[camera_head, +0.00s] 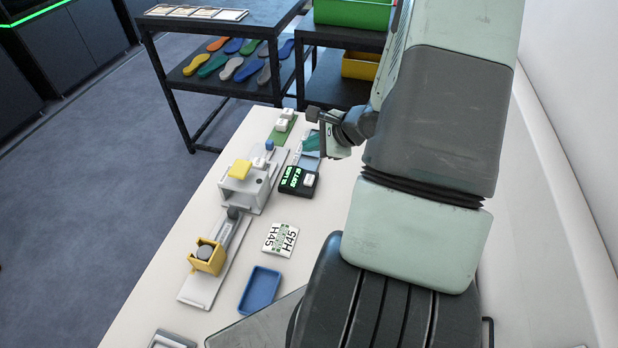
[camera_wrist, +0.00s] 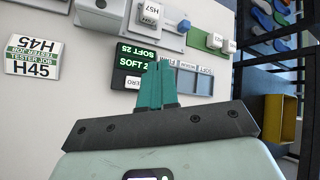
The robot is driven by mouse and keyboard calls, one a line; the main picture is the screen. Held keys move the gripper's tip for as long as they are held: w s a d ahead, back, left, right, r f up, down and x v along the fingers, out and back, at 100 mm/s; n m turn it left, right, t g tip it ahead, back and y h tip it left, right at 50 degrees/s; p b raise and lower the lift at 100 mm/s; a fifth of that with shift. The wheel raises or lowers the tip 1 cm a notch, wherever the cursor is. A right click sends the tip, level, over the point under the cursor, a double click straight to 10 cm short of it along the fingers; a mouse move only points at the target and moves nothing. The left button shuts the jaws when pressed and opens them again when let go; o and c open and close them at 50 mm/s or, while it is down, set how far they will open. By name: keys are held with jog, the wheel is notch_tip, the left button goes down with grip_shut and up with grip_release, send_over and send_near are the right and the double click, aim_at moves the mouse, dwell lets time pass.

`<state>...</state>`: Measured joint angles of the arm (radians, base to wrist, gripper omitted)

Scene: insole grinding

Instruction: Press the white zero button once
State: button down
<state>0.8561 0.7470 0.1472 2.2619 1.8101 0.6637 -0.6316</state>
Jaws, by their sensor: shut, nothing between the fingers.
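A black tester (camera_head: 291,188) with bright green text stands on the white table, right of a grey machine. The white zero button (camera_head: 308,179) is on its top face. In the wrist view the tester's display (camera_wrist: 130,62) reads "SOFT 25" and "SOFT 2", the rest hidden. The button (camera_wrist: 132,83) shows there too, its label partly readable as "ERO". My gripper (camera_head: 311,142) has teal fingers and is shut and empty. It is beyond the tester in the head view. In the wrist view its fingertips (camera_wrist: 160,66) cover the display's right edge. I see no contact with the button.
A grey partitioned tray (camera_wrist: 195,80) labelled "SOFT" lies beside the tester. A grey machine with a yellow top (camera_head: 262,190), an H45 card (camera_head: 280,240) and a blue tray (camera_head: 247,302) are nearby. Racks with insoles (camera_head: 231,68) and bins (camera_head: 352,14) stand beyond the table.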

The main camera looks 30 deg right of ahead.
aim_at(312, 181)
jog(key=shift+f, duration=4.4)
jog(key=shift+f, duration=0.15)
jog(key=shift+f, duration=0.25)
jog(key=shift+f, duration=0.5)
jog(key=shift+r, duration=0.9)
jog(key=shift+r, duration=2.55)
